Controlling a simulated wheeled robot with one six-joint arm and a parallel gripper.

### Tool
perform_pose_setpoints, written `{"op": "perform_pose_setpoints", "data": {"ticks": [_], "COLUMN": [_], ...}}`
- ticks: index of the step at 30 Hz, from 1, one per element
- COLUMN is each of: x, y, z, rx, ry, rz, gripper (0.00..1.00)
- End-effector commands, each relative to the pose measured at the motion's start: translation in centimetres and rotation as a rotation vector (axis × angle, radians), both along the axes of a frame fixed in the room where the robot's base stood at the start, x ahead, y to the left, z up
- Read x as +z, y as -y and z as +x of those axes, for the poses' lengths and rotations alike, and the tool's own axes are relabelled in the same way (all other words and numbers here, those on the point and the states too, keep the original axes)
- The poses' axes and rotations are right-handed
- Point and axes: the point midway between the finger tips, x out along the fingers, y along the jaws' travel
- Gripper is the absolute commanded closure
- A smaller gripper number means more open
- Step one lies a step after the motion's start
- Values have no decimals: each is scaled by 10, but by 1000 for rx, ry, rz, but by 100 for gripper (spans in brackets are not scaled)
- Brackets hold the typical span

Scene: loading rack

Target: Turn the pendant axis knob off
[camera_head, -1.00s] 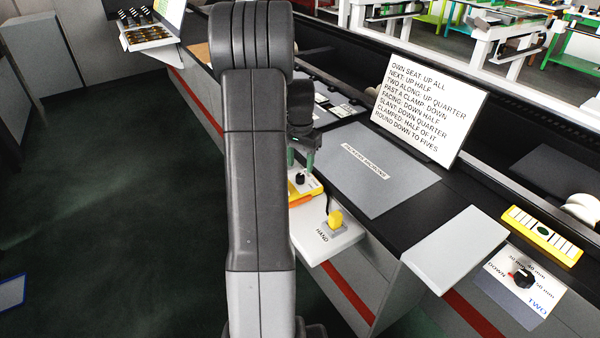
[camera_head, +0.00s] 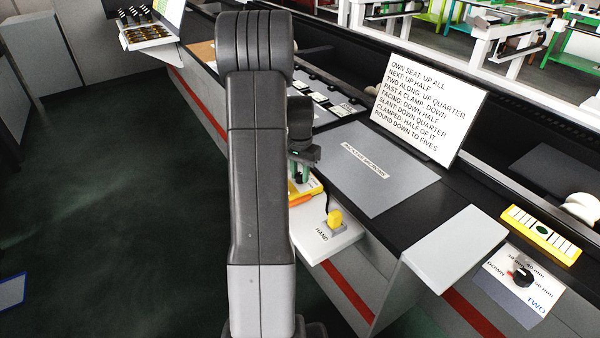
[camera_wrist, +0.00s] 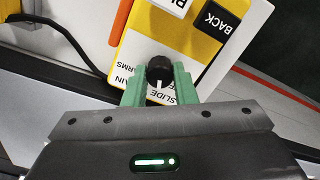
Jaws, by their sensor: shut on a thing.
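The pendant (camera_wrist: 140,45) is a yellow box with white label areas; in the head view it lies on the white shelf marked HAND, mostly behind my arm. Its black axis knob (camera_wrist: 159,70) carries a white pointer line, directed toward the bottom of the wrist view at the SLIDE label. My gripper (camera_wrist: 158,82) has green fingers, one on each side of the knob, shut on it. In the head view my gripper (camera_head: 301,172) is lowered over the pendant and hides the knob.
A yellow plug-like part (camera_head: 335,217) with a black cable stands on the white shelf (camera_head: 330,241). A grey mat (camera_head: 385,185) and a white text sign (camera_head: 427,108) are on the counter to the right. A black dial (camera_head: 523,275) labelled TWO is at the lower right.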

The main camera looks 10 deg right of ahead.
Motion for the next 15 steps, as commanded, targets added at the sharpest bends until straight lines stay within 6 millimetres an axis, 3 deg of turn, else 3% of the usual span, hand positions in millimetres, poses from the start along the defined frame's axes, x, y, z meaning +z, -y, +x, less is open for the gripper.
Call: {"op": "perform_pose_setpoints", "data": {"ticks": [8,15], "x": [0,0], "y": [0,0], "z": [0,0], "rx": [60,218], "ry": [0,1], "rz": [0,-1], "gripper": [98,98]}}
